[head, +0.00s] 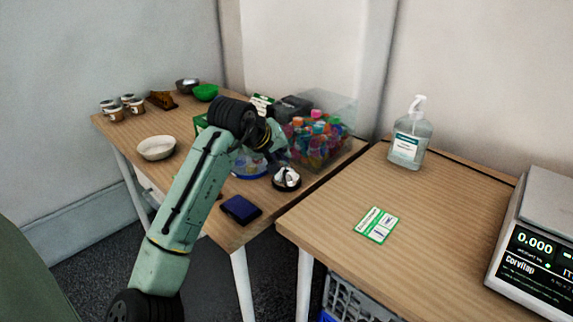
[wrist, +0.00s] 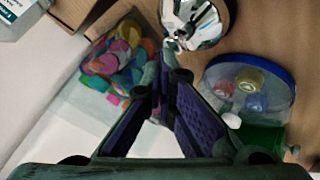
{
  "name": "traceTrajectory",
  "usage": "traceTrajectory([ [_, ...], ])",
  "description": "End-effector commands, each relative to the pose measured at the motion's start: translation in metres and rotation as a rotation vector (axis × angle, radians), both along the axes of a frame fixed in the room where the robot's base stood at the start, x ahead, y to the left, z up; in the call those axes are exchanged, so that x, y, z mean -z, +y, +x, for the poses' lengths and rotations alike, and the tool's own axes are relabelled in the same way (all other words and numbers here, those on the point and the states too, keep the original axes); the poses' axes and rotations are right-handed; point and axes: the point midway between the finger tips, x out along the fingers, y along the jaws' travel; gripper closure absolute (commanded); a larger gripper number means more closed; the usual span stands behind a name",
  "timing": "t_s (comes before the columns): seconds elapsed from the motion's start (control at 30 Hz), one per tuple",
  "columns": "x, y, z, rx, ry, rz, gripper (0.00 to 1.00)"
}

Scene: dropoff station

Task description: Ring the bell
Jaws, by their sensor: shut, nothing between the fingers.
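The bell (head: 287,180) is a shiny silver dome on a dark base, standing on the left table near its edge by the right table. In the wrist view the bell (wrist: 197,22) is at the top centre, partly cut off by the frame edge. My gripper (head: 281,163) is over the left table, just above and behind the bell in the head view. In the wrist view its fingers (wrist: 170,58) come together at the tips, with nothing between them. The tips appear close to the bell's near rim; I cannot tell whether they touch it.
A clear bin of colourful bottles (head: 318,138) stands behind the bell. A clear blue-rimmed tub (wrist: 250,88) is beside the gripper. A dark blue wallet-like item (head: 241,209) lies in front. A sanitizer bottle (head: 410,138), a green card (head: 377,225) and a scale (head: 535,250) are on the right table.

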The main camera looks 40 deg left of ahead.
Motion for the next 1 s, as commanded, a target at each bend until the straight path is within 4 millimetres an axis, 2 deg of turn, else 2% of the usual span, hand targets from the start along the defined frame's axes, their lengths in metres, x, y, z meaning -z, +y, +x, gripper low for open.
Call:
traceTrajectory([
  [0.57, 0.004, 0.0, 0.0, 0.001, 0.001, -0.001, 1.0],
  [1.0, -0.015, -0.001, 0.001, 0.001, 0.0, -0.001, 1.0],
])
